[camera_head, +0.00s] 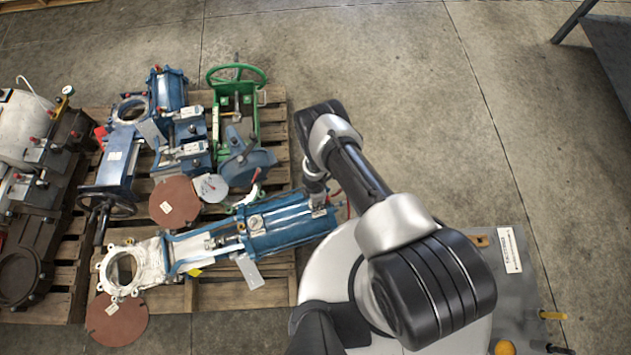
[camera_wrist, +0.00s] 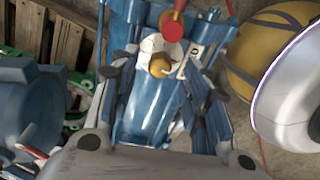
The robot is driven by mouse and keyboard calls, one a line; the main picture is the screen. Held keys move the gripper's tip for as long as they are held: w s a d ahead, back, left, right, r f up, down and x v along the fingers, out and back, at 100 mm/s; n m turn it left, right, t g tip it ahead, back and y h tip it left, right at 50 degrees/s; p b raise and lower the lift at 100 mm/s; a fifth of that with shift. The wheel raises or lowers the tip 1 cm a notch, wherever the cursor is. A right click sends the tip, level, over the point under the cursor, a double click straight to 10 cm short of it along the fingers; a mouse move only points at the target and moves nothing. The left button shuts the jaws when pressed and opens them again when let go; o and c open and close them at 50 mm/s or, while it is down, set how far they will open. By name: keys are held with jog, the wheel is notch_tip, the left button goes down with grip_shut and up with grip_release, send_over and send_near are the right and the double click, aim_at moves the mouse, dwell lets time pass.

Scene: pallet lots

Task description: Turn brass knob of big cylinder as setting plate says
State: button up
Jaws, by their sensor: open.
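The big blue cylinder (camera_head: 290,222) lies on the pallet, joined to a white-flanged valve, in the head view. Its blue body (camera_wrist: 150,112) fills the middle of the wrist view. The brass knob (camera_wrist: 160,66) sits on a pale mount at its end, just below a red part (camera_wrist: 172,28). A small white plate with dark marks (camera_wrist: 195,60) is right of the knob; its marks are unreadable. My gripper (camera_wrist: 163,76) is open, its fingers on either side of the knob, with no clear contact visible. In the head view my arm partly hides the cylinder's end.
Other valves crowd the pallet (camera_head: 270,97), including a green handwheel unit (camera_head: 236,110) and a blue valve (camera_head: 182,140). Brown machinery (camera_head: 45,190) stands at far left. A white lettered card (camera_head: 509,250) lies on a grey surface at right. Concrete floor (camera_head: 400,70) is clear behind.

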notch_tip(320, 180, down, 2)
jog(key=shift+f+b, duration=0.25)
jog(key=shift+b, duration=0.55)
jog(key=shift+c, duration=0.5)
grip_shut()
